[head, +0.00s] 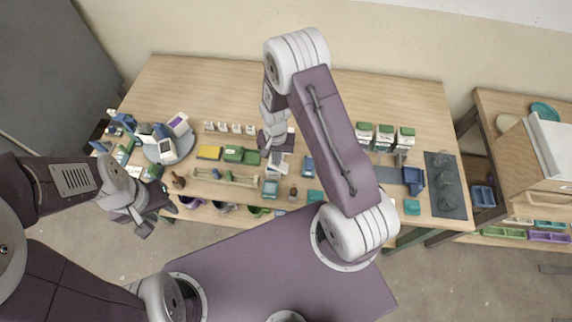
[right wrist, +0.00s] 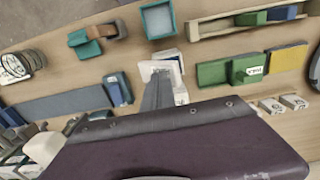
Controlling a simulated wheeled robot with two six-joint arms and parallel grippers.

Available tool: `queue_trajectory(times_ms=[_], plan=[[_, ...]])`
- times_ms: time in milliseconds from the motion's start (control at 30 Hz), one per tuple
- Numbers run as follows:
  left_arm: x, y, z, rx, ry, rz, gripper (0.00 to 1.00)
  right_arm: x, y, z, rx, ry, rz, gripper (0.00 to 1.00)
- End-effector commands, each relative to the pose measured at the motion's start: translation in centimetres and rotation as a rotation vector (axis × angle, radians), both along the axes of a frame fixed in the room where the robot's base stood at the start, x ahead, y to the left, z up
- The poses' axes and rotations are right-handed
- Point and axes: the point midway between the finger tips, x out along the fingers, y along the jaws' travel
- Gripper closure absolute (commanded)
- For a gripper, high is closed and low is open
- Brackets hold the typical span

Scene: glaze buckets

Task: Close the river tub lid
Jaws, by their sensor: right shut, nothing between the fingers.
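No readable label marks the river tub, so I cannot tell for sure which container it is. A small white tub (right wrist: 171,57) sits under my right gripper in the right wrist view; its lid position is partly hidden by the fingers. In the head view the tub lies near the table's middle, largely covered by my right arm. My right gripper (right wrist: 160,78) is shut and empty, pointing down at the tub; whether it touches is unclear. It also shows in the head view (head: 277,160). My left gripper (head: 157,221) is open and empty at the table's front left edge.
A teal-rimmed square container (right wrist: 158,20) stands beside the white tub. Green boxes (head: 240,155), a yellow block (head: 209,152) and a low wooden rack (head: 225,177) lie to the left. Green-topped boxes (head: 384,136) and a dark mat (head: 446,184) lie right.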

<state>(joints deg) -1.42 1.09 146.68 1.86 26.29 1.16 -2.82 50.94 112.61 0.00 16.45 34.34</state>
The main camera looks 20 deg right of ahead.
Motion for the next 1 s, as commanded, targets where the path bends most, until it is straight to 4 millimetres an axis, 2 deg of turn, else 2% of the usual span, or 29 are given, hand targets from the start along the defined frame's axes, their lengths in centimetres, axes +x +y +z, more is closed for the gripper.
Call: queue_trajectory(times_ms=[467, 1000], plan=[[0.0, 0.0, 0.1, 0.0, 0.0, 0.0, 0.61, 0.2, 0.2, 0.2, 0.0, 0.0, 0.0, 1.0], [0.0, 0.0, 5.5, 0.0, 0.0, 0.0, 0.61, -0.3, -0.5, 6.5, 0.0, 0.0, 0.0, 1.0]])
